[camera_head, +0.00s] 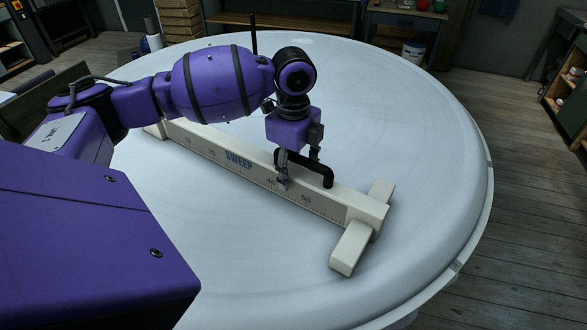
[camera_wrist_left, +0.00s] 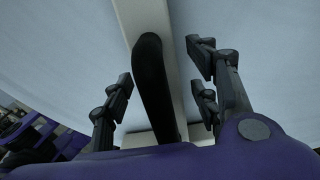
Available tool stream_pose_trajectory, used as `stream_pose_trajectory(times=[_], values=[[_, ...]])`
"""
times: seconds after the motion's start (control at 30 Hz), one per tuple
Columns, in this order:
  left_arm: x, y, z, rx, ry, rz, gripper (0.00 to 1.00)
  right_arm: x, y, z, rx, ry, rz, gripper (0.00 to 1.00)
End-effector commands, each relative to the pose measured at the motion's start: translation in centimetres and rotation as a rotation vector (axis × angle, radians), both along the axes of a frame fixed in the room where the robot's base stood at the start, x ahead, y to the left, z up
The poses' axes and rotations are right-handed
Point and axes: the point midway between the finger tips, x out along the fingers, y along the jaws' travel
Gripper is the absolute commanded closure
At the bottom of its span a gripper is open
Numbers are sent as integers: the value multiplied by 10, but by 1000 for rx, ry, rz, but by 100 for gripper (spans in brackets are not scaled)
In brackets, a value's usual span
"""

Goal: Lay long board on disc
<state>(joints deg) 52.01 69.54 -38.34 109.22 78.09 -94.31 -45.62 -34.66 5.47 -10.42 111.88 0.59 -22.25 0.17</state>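The long board (camera_head: 210,148) is a cream beam marked "SWEEP" with a ruler scale, a black handle (camera_head: 327,177) on top and crosswise feet. It lies on the large white round disc (camera_head: 430,130), its near foot (camera_head: 349,248) toward the right. My left gripper (camera_head: 299,170) is over the board at the handle. In the left wrist view the handle (camera_wrist_left: 155,85) runs between the spread fingers, with gaps on both sides. The gripper is open. My arm hides part of the board's far end. My right gripper is not in view.
The disc's rim (camera_head: 478,215) curves along the right, with bare disc around the board. Beyond it are a wooden floor (camera_head: 520,200), a white bucket (camera_head: 414,50), wooden crates (camera_head: 180,20) and a shelf (camera_head: 567,85) at the right edge.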

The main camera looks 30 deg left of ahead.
Motion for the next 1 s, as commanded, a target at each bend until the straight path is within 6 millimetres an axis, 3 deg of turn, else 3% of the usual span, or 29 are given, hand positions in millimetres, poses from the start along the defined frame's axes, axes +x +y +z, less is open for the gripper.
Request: stream_pose_trajectory(times=[0.27, 0.7, 1.0], values=[[-1, 0, 2, 0, 6, 0, 46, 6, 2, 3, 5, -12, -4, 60], [1, 0, 88, 0, -1, 0, 46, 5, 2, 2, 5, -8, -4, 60], [0, 0, 118, 0, 1, 0, 46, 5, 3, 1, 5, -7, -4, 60]])
